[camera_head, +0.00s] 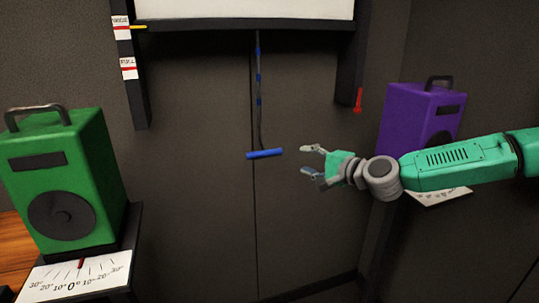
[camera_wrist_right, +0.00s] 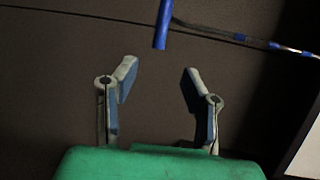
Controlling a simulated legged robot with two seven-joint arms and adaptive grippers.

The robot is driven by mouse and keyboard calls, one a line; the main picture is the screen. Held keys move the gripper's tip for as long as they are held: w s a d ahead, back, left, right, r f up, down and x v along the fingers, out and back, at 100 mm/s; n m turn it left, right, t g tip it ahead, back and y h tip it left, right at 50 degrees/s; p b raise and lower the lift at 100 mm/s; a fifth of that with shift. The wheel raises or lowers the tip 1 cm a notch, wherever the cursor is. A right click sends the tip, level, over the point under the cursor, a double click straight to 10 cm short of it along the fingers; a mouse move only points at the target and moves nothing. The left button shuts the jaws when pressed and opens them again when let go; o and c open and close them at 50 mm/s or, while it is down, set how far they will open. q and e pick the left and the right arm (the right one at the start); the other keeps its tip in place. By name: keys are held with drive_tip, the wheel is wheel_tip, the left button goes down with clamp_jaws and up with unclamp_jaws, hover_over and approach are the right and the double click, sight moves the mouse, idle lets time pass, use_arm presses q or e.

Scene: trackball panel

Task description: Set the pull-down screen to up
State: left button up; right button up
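The pull-down screen (camera_head: 245,9) is white with a dark bottom bar, at the top of the head view; only its lower part shows. A cord (camera_head: 258,90) with blue bands hangs from the bar and ends in a blue handle (camera_head: 264,154). A yellow pointer (camera_head: 138,27) at the bar's left end is at the upper label (camera_head: 120,25). My right gripper (camera_head: 308,160) is open and empty, to the right of the handle and apart from it. In the right wrist view the handle (camera_wrist_right: 163,25) lies beyond the open fingertips (camera_wrist_right: 158,78). My left gripper is not in view.
A green speaker (camera_head: 62,180) stands at the left on a stand with an angle scale (camera_head: 78,280). A purple speaker (camera_head: 420,118) stands at the right, partly behind my right arm. A red piece (camera_head: 358,100) hangs at the right rail. A lower label reads FULL (camera_head: 128,68).

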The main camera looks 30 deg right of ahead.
sight(276, 154)
drive_tip(key=b+x, duration=0.2)
drive_tip(key=x, duration=1)
drive_tip(key=shift+a+f+b, duration=0.15)
drive_tip(key=shift+a+b, duration=0.05)
drive_tip(key=shift+b, duration=0.2)
drive_tip(key=shift+w+d+f, duration=0.1)
drive_tip(key=shift+w, duration=0.5)
clamp_jaws()
